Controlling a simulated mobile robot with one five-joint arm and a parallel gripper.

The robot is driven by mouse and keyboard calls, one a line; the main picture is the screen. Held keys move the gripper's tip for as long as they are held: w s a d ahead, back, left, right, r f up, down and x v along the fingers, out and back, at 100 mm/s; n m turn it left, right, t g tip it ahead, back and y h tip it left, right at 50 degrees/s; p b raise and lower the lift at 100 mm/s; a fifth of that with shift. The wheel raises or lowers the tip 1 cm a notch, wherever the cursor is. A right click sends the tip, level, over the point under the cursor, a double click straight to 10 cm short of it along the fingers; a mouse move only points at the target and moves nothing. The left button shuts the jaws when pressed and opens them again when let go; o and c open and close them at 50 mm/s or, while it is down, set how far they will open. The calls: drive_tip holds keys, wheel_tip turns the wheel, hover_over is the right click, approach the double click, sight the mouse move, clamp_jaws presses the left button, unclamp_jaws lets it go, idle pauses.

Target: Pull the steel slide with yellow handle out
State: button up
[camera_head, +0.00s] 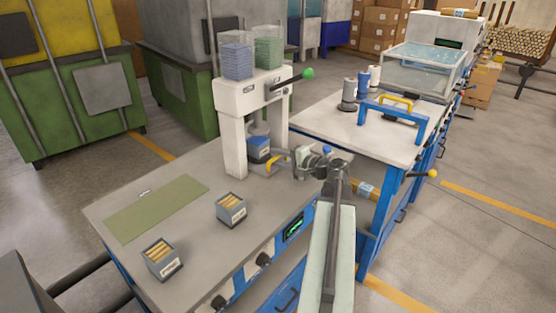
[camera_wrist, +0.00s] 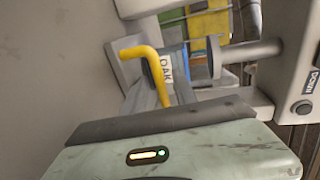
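The yellow handle (camera_head: 276,165) of the steel slide shows at the foot of the white press frame in the head view. In the wrist view the bent yellow handle (camera_wrist: 143,55) stands just beyond my gripper's dark front edge, with part of the grey steel slide (camera_wrist: 155,92) behind it. A blue box (camera_head: 258,147) sits inside the press. My gripper (camera_head: 303,157) is at the end of my arm, just right of the handle. Its fingertips are not clear, so I cannot tell whether it is open or touches the handle.
The white press (camera_head: 235,133) has a green-knobbed lever (camera_head: 308,74) and two clear hoppers on top. Two small boxes of wood pieces (camera_head: 231,209) and a green mat (camera_head: 155,208) lie on the bench. A second bench with a blue frame (camera_head: 392,118) stands close to the right.

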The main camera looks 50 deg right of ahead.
drive_tip(key=shift+w, duration=0.2)
clamp_jaws()
idle(1.3)
